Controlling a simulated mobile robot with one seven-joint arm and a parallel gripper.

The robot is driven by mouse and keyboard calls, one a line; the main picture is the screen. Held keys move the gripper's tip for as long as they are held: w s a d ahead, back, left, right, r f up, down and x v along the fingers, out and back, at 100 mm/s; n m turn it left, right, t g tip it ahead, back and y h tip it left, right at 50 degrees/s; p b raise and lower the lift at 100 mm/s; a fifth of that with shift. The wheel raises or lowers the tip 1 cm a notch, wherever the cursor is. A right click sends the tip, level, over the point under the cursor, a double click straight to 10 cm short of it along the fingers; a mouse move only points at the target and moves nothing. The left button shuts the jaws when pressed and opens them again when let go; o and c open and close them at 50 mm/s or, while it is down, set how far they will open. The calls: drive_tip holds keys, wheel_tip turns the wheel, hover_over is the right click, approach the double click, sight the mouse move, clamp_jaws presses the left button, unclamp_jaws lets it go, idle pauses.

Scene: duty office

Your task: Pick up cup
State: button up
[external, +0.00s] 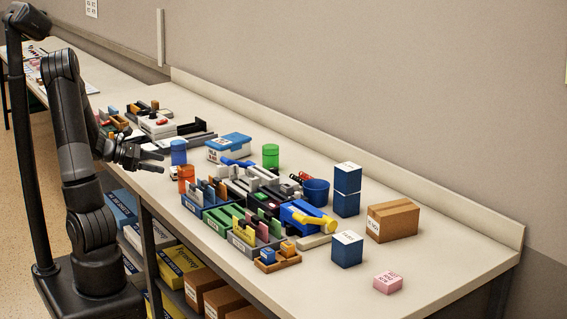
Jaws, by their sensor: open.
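A dark blue cup (316,192) stands upright on the long worktop, right of the middle, with its open rim upward. It is beside a stack of blue boxes, and cluttered tools and parts lie to its left. My gripper (161,162) is open and appears empty. A blue cylinder (179,153) and an orange cylinder (186,178) are just beyond my fingertips. A green cylinder (271,157) stands farther back. Whether these three are cups I cannot tell.
Organiser bins with coloured cards (243,240) line the front edge. A wall rises behind the worktop (450,270); its right front part is mostly clear.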

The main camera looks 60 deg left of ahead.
sight(186, 168)
drive_tip(key=shift+n+t, duration=0.3)
drive_tip(key=shift+n, duration=0.1)
drive_tip(key=x, duration=0.6)
drive_tip(key=a+x, duration=0.1)
drive_tip(key=x, duration=0.3)
drive_tip(key=shift+w+f, duration=0.2)
drive_tip(key=shift+c, duration=0.6)
drive_tip(key=c, duration=0.9)
drive_tip(key=shift+r, duration=0.1)
drive_tip(key=shift+c, duration=0.2)
